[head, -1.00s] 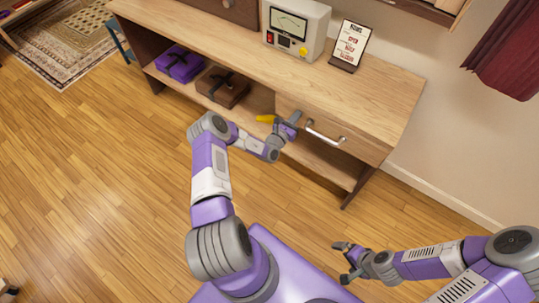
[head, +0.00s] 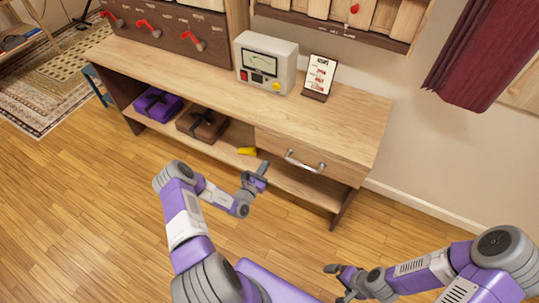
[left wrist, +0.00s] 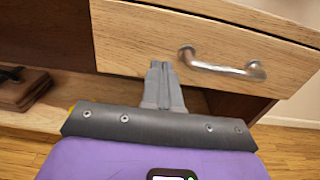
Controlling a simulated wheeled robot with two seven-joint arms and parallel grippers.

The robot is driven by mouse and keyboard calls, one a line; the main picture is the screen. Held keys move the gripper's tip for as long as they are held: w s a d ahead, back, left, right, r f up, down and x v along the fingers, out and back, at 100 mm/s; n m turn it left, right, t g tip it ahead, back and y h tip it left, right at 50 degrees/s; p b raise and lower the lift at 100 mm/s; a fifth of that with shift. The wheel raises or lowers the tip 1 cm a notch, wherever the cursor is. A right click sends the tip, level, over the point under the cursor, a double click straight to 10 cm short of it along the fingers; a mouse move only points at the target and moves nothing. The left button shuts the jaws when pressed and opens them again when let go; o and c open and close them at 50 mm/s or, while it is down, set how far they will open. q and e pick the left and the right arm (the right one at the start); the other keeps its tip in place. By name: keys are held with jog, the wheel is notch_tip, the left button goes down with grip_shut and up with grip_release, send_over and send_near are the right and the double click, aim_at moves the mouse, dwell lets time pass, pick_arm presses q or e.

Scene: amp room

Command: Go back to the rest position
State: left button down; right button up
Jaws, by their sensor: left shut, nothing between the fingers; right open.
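My left gripper (head: 260,172) is shut and empty, held in front of the wooden bench near its drawer (head: 310,157). In the left wrist view its closed fingers (left wrist: 162,85) point at the drawer front, left of the metal handle (left wrist: 222,66), and do not hold it. The drawer looks closed. My right gripper (head: 340,282) is open and empty, low over the floor at the lower right, away from the bench.
The wooden bench (head: 350,118) carries a meter box (head: 266,62) and a sign stand (head: 319,78). Its lower shelf holds a purple package (head: 157,104), a brown package (head: 202,124) and a yellow object (head: 247,151). The floor (head: 80,200) at left is clear.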

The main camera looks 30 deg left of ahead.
pick_arm(q)
jog(key=shift+s, duration=1.8)
